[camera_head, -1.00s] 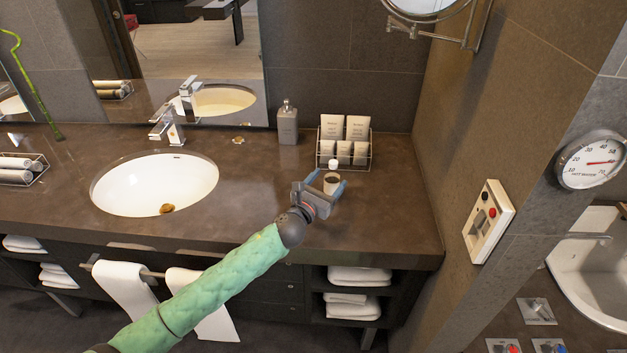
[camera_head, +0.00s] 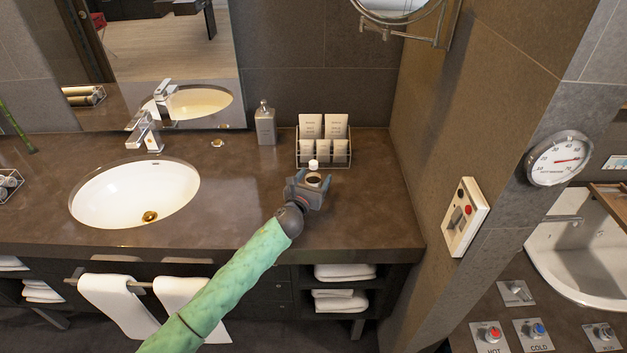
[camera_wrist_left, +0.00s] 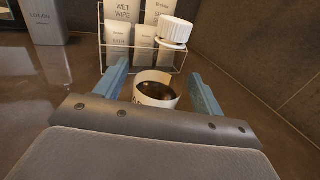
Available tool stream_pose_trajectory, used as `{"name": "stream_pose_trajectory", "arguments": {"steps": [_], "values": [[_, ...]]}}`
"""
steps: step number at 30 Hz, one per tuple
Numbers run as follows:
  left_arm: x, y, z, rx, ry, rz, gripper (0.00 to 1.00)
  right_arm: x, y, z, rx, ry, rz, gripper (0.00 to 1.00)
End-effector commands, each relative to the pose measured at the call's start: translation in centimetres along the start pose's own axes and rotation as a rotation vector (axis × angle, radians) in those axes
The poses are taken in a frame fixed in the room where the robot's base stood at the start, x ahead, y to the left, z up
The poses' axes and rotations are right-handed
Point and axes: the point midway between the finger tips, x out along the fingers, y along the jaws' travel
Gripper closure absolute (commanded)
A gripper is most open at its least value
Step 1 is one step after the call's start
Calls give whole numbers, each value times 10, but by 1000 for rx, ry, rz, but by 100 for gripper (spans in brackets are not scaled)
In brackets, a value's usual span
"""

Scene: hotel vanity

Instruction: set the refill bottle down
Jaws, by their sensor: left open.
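The round, open-topped white container with a dark inside, which I take for the refill bottle (camera_wrist_left: 156,90), is between my left gripper's fingers in the left wrist view. In the head view it shows only in part (camera_head: 314,181), at the fingers. My left gripper (camera_head: 311,180) is open, with a blue finger on each side of it; it also shows in the left wrist view (camera_wrist_left: 160,88). A white ribbed cap (camera_wrist_left: 174,31) appears just behind the container; I cannot tell whether they are joined. The container's base is hidden. My right gripper is not in view.
A wire rack (camera_head: 324,158) of toiletry tubes stands close behind the container. A grey lotion bottle (camera_head: 265,126) stands to its left, and the sink (camera_head: 135,194) is further left. The brown counter (camera_head: 380,215) is clear on the right, up to the side wall.

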Motion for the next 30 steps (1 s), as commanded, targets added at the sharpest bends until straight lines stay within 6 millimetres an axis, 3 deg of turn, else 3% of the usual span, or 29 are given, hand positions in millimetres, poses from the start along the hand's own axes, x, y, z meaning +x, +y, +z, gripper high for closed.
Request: {"name": "stream_pose_trajectory", "arguments": {"steps": [4, 13, 21, 23, 30], "values": [[12, 1, 1, -1, 0, 1, 31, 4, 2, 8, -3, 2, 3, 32], [15, 1, 0, 0, 0, 0, 31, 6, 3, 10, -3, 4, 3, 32], [15, 1, 0, 0, 0, 0, 82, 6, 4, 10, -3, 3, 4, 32], [15, 1, 1, 0, -1, 0, 87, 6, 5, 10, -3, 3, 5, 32], [15, 1, 2, 1, -2, 0, 87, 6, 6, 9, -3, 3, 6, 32]]}}
